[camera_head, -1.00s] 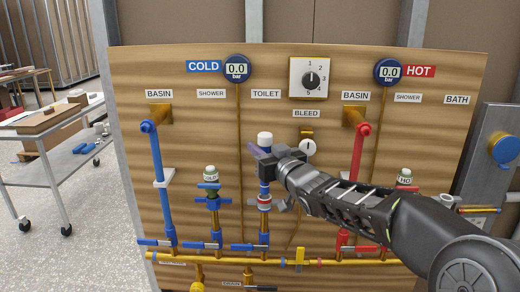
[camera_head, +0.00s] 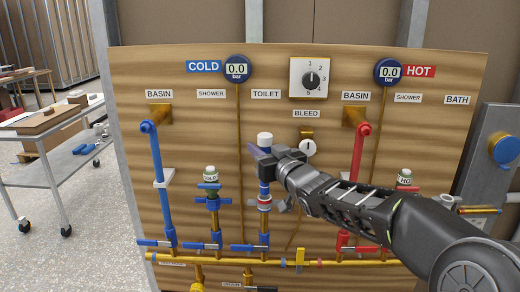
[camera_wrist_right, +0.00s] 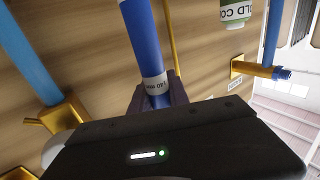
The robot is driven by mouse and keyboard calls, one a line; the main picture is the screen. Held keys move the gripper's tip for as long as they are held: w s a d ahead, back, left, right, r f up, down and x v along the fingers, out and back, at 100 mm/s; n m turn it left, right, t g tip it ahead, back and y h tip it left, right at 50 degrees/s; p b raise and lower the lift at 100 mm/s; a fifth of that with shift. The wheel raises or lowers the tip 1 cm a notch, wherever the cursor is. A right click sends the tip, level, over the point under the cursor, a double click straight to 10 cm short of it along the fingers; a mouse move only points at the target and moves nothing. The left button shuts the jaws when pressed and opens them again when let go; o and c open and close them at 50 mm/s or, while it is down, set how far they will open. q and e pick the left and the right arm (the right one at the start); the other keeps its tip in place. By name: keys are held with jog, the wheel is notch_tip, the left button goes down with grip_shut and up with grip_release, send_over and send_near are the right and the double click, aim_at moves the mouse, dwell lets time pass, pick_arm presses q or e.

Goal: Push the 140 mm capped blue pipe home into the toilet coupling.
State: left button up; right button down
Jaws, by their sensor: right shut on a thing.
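My right gripper (camera_head: 264,158) is shut around the upper part of the blue pipe (camera_head: 264,188). The pipe's white cap (camera_head: 265,139) shows just above my fingers. The pipe stands about upright below the TOILET label. Its lower end meets the toilet coupling (camera_head: 264,203), a grey fitting with a reddish ring on a brass riser; I cannot tell how deep it sits. In the right wrist view the blue pipe (camera_wrist_right: 141,40) runs between my fingers, with a white 140 mm label (camera_wrist_right: 154,86) beside them. The coupling is out of that view. My left gripper is not in view.
The capped COLD shower stub (camera_head: 210,190) stands to the left, then the blue basin pipe (camera_head: 157,180). A brass manifold (camera_head: 280,261) runs below. A grey trolley (camera_head: 50,165) stands at left.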

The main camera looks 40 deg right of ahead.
jog(key=shift+f+b, duration=1.6)
jog(key=shift+f, duration=0.15)
jog(key=c, duration=1.2)
grip_release()
jog(key=shift+o, duration=0.2)
jog(key=shift+s, duration=0.1)
jog(key=s+a, duration=0.1)
jog(key=s, duration=0.6)
jog(key=shift+s+b, duration=0.3)
